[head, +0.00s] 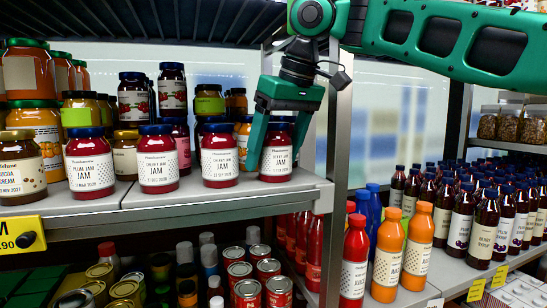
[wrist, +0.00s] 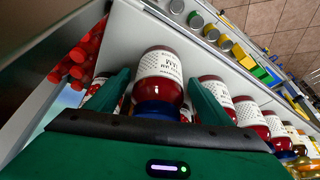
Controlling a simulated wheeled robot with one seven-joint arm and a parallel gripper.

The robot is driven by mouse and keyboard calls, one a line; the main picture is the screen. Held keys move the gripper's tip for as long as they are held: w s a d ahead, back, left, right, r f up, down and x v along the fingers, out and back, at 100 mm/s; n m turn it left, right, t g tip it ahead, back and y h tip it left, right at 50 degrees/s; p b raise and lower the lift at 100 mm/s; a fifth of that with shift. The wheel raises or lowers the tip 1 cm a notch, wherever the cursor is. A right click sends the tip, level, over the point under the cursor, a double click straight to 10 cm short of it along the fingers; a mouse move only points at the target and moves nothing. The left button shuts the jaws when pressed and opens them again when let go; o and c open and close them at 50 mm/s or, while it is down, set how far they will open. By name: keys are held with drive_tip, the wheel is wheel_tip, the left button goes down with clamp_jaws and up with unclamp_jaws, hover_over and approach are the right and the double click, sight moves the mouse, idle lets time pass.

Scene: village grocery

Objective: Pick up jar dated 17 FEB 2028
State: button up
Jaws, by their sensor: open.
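A red jam jar with a blue lid and white label (head: 276,162) stands upright at the right end of the front shelf row. Its printed date is too small to read surely. My gripper (head: 277,150) reaches down over it from above, open, with one finger on each side. In the wrist view the jar (wrist: 158,72) sits between the two spread fingers (wrist: 157,80), its lid towards my palm. I cannot tell whether either finger touches it. Similar jars stand to its left: one dated in September (head: 219,160), another jam jar (head: 157,162) and a plum jam jar (head: 90,163).
The shelf board (head: 200,198) ends just right of the jar, by a grey metal post (head: 333,150). More jars (head: 172,90) are stacked behind. Red bottles (head: 354,262) and orange juice bottles (head: 387,255) stand lower right. Cans (head: 248,292) fill the shelf below.

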drive_tip(key=shift+w+d+f, duration=0.1)
drive_tip(key=shift+w+f, duration=0.05)
drive_tip(key=shift+f, duration=0.05)
idle(0.3)
drive_tip(key=c, duration=1.6)
